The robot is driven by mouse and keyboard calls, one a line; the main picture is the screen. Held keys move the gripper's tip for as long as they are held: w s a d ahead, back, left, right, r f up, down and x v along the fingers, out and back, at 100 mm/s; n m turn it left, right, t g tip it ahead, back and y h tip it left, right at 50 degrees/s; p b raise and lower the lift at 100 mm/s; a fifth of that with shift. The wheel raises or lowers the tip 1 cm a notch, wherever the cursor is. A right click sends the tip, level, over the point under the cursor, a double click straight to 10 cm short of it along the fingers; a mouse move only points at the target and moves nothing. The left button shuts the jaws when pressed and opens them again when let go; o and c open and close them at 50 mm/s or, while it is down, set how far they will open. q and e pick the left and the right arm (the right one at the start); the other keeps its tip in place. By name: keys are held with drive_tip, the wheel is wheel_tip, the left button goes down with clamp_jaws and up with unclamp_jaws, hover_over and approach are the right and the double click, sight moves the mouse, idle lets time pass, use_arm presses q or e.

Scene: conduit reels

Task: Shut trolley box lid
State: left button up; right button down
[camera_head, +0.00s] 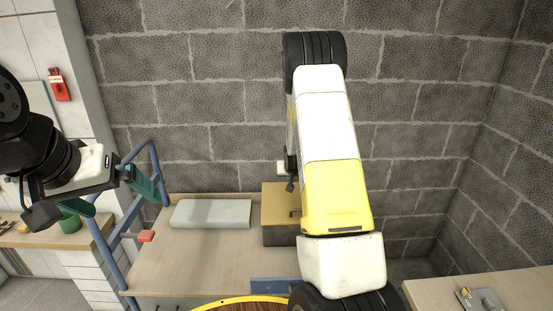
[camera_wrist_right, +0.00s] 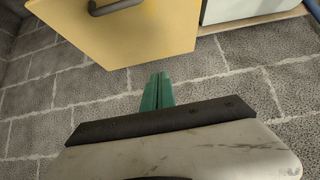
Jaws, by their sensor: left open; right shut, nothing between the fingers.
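The trolley (camera_head: 190,265) has a pale wooden top and a blue tube frame. A box with a yellow lid (camera_head: 279,204) and dark front (camera_head: 279,237) stands on it, its right part hidden behind my right arm. My right gripper (camera_wrist_right: 157,92) is shut and empty, apart from the lid in that view. My left gripper (camera_head: 108,196) is open and empty, left of the trolley.
A long grey-white case (camera_head: 210,213) lies left of the box. A yellow ring (camera_head: 240,300) shows at the bottom. A block wall stands behind; a bench (camera_head: 440,288) is at right.

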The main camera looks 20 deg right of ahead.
hover_over(290, 220)
drive_tip(key=s, duration=0.2)
wheel_tip(290, 220, down, 8)
drive_tip(key=shift+s+a+f, duration=0.15)
drive_tip(key=shift+s+f, duration=0.1)
drive_tip(key=shift+f, duration=1.05)
drive_tip(key=shift+s+a+f, duration=0.1)
drive_tip(key=shift+s+f, duration=0.15)
drive_tip(key=shift+f, duration=1)
drive_tip(key=shift+s+a+f, duration=0.15)
drive_tip(key=shift+s+f, duration=0.1)
drive_tip(key=shift+f, duration=1.05)
